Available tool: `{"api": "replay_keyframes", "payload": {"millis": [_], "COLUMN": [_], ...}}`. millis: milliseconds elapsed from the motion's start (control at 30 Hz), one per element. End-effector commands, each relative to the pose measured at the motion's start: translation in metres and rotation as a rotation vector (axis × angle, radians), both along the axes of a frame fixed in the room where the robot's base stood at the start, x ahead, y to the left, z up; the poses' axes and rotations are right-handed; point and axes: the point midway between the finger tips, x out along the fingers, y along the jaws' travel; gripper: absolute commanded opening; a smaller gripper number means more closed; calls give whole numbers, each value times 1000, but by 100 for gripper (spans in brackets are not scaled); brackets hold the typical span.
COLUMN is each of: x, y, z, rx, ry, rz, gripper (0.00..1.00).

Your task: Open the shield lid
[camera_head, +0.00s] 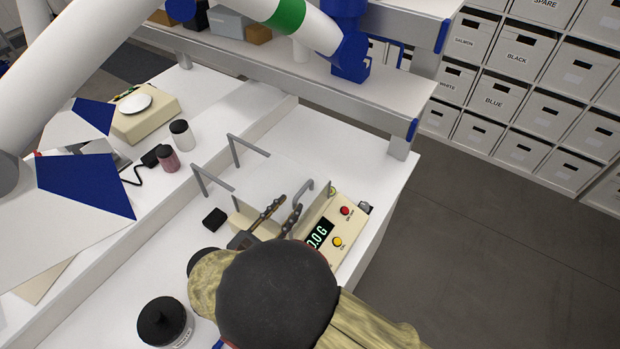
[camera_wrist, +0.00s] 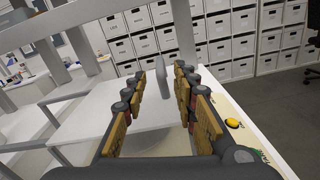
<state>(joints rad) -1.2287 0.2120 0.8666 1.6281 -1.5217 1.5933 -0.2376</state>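The cream balance (camera_head: 345,222) has a green display, a red button and a yellow button. Its shield has cream side walls (camera_head: 316,207); the lid panel looks clear or pale and its edges are hard to make out. A grey arched handle (camera_head: 304,188) stands on the lid. It also shows in the wrist view (camera_wrist: 161,76), ahead of and between the fingertips. My gripper (camera_head: 286,204) is low over the shield, just short of the handle. In the wrist view its fingers (camera_wrist: 170,70) are apart with nothing held between them. Contact with the handle cannot be told.
Two grey upright frames (camera_head: 211,181) stand behind the shield. A black-lidded jar (camera_head: 164,322), a pink jar (camera_head: 167,158) and a white jar (camera_head: 182,135) stand on the bench. A raised shelf (camera_head: 290,62) runs behind. Labelled boxes (camera_head: 498,95) stand beyond the floor.

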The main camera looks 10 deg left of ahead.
Motion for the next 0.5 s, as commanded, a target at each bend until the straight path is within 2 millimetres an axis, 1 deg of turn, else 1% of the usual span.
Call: {"api": "replay_keyframes", "payload": {"millis": [133, 400, 500], "x": [15, 53, 62], "y": [-7, -23, -27], "z": [-1, -1, -1], "rx": [-2, 0, 0], "ry": [-1, -1, 0], "rz": [0, -2, -2], "gripper": [29, 29, 29]}}
